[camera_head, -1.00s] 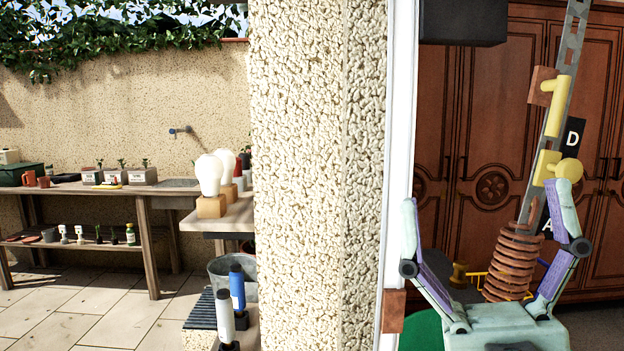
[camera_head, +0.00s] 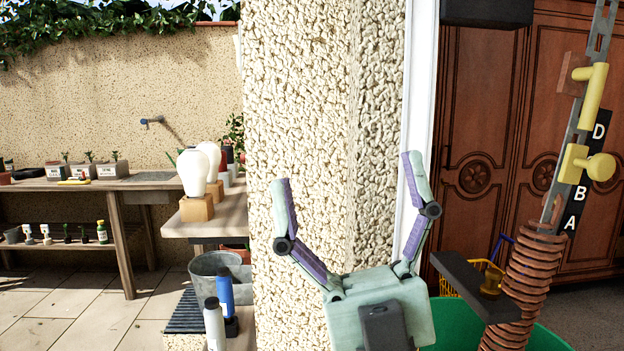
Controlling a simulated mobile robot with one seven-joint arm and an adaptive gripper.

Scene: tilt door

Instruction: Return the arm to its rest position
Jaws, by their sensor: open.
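My gripper (camera_head: 341,172) is in the lower middle of the head view, with its two purple-and-green fingers spread wide. Nothing is between the fingers. Behind it are the rough stucco wall end (camera_head: 310,110) and the white door frame edge (camera_head: 421,75). The metal rail (camera_head: 602,40) at the right carries two yellow handles; the upper handle (camera_head: 591,95) and the lower handle (camera_head: 585,163) are both apart from my gripper. The rest of my arm is hidden or out of view.
A rust-brown coil (camera_head: 541,275) stands at the right by a dark shelf (camera_head: 475,285) and a green tub (camera_head: 535,340). A wooden wardrobe (camera_head: 490,120) is behind. The paved floor (camera_head: 70,290) is clear.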

